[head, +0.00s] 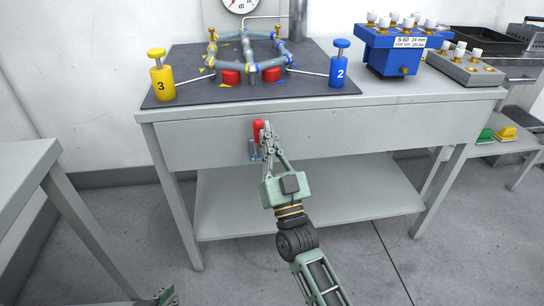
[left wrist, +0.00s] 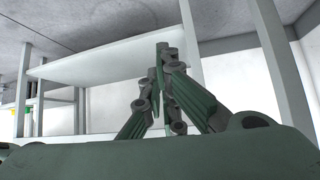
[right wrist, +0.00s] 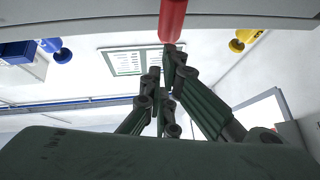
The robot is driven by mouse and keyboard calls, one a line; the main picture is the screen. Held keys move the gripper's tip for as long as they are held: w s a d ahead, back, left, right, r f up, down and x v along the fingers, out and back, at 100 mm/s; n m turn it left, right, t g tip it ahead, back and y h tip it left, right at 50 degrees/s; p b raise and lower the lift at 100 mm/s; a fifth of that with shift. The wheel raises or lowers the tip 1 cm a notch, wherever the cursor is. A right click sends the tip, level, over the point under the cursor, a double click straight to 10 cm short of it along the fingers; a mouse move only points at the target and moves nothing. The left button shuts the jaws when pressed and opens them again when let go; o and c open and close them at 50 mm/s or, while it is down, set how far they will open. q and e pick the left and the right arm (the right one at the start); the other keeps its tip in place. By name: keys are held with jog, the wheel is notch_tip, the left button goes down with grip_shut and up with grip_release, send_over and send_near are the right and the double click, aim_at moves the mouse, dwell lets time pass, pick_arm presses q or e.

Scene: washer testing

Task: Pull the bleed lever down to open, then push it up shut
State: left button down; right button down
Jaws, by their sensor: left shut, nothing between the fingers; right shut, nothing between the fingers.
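The bleed lever has a red handle (head: 259,131) and sits on the front panel of the workbench. Its handle stands upright above a small blue and metal fitting (head: 255,152). My right gripper (head: 267,135) is shut and empty, with its tips right beside the handle; I cannot tell if they touch. In the right wrist view the red handle (right wrist: 173,20) is just beyond the closed fingertips (right wrist: 165,62). My left gripper (head: 166,295) shows only at the bottom edge of the head view. In the left wrist view its fingers (left wrist: 160,58) are shut on nothing.
A lower shelf (head: 330,195) runs beneath. Another table (head: 28,160) stands at left.

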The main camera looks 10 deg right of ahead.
pick_arm(q)
jog(key=s+a+f+g+p, duration=0.1)
jog(key=s+f+g, duration=0.1)
jog(key=s, duration=0.3)
jog(key=s+a+f+g+y+p, duration=0.1)
jog(key=s+a+g, duration=0.1)
jog(key=s, duration=0.4)
jog(key=shift+a+f+g, duration=0.2)
jog(key=shift+f+g, duration=0.15)
jog(key=shift+g, duration=0.45)
pick_arm(e)
jog(key=shift+w+r+g+h, duration=0.25)
jog(key=shift+w+g+h, duration=0.05)
jog(key=shift+w, duration=0.05)
pick_arm(q)
jog(key=shift+w+r, duration=0.1)
jog(key=shift+p, duration=0.35)
